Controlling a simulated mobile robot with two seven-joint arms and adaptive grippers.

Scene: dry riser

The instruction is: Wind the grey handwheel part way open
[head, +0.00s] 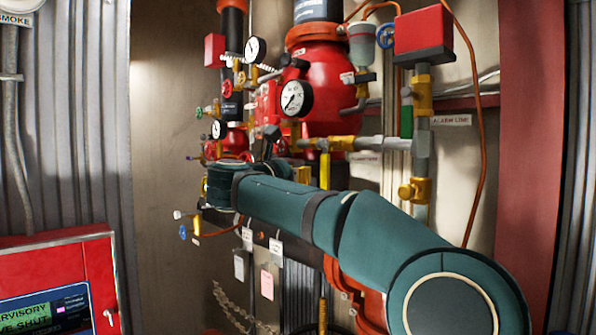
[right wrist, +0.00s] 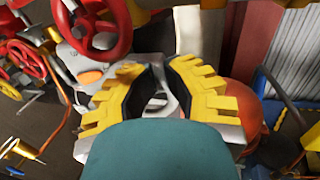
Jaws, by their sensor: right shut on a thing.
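My right arm reaches across the head view from the lower right, and its far end hides the gripper there. In the right wrist view my right gripper (right wrist: 158,95) shows its yellow toothed fingers closed in from both sides. Between their dark pads is a grey curved piece, which looks like part of the grey handwheel (right wrist: 168,104). Most of the wheel is hidden by the fingers and my wrist, so how far it is turned cannot be told. My left gripper is in neither view.
A red handwheel (right wrist: 97,28) sits close beyond the fingers in the wrist view. Red valve bodies (head: 325,80), a pressure gauge (head: 296,98) and yellow-fitted pipes (head: 422,100) crowd around the arm. A red cabinet (head: 95,262) stands at left. Paper tags (head: 267,284) hang below.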

